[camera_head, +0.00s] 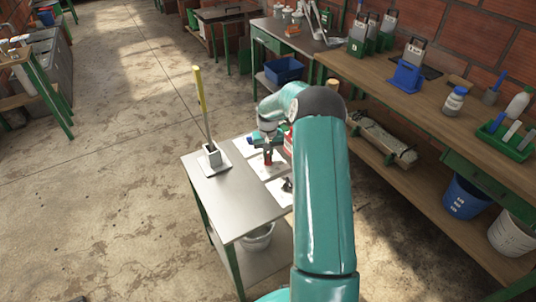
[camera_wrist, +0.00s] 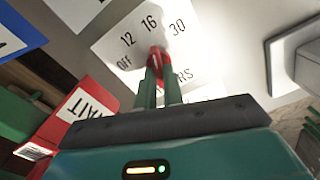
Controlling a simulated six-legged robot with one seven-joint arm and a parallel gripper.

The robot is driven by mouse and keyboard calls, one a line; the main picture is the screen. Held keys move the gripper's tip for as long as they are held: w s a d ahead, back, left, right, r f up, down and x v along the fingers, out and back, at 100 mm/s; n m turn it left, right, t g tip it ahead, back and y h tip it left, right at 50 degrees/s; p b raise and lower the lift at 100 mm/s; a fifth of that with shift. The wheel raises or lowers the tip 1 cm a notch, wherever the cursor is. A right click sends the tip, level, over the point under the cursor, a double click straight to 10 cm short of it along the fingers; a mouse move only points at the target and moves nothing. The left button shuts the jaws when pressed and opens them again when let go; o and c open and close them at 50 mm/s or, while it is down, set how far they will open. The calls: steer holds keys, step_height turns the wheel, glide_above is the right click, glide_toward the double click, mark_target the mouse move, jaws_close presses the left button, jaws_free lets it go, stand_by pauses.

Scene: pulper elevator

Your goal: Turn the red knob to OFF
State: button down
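The red knob (camera_wrist: 158,56) sits on a white dial plate (camera_wrist: 112,50) marked OFF, 12, 16, 30 and partly hidden letters ending in RS. OFF is at the left end of the numbers. My gripper (camera_wrist: 159,72) has its two green fingers close together with the knob between their tips, and they appear closed on it. Which mark the knob points to is hard to tell. In the head view my gripper (camera_head: 267,150) points down at the panel on the small metal table (camera_head: 235,205), with a bit of red at its tips.
A red-and-white WAIT sign (camera_wrist: 82,105) and a blue sign (camera_wrist: 15,35) lie left of the dial in the wrist view. A grey block (camera_wrist: 295,60) stands at right. A yellow-handled post (camera_head: 203,110) rises from the table's left side. A wooden workbench (camera_head: 440,110) stands at right.

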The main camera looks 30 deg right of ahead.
steer(key=shift+n, duration=0.4)
steer(key=n, duration=0.2)
steer(key=shift+n, duration=0.4)
steer(key=n, duration=0.4)
steer(key=shift+a, duration=0.1)
steer(key=n, duration=0.4)
steer(key=shift+a, duration=0.1)
steer(key=shift+s+n, duration=0.1)
steer(key=shift+n, duration=2.1)
steer(key=c, duration=1.5)
jaws_free()
steer(key=shift+r, duration=0.1)
